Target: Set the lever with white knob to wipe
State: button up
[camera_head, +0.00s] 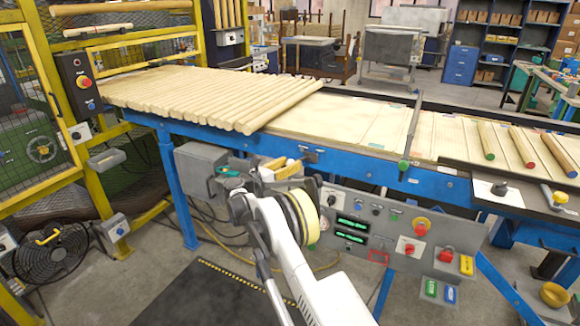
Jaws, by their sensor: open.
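I cannot clearly make out a lever with a white knob or a "wipe" label. The control panel (390,222) hangs below the blue conveyor frame, just right of my gripper. My gripper (254,172) is open, in front of the conveyor side and left of the panel. It partly covers a grey box and the panel's left edge. I see nothing clearly held between its fingers, and contact with anything cannot be told.
Wooden rods (210,92) lie on the conveyor. A green-knobbed lever (403,165) stands on its front rail. A black-knobbed control (499,188) and yellow-knobbed one (560,198) are at right. A yellow guard with a button box (80,84) and a fan (55,252) are left.

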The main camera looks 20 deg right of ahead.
grip_shut()
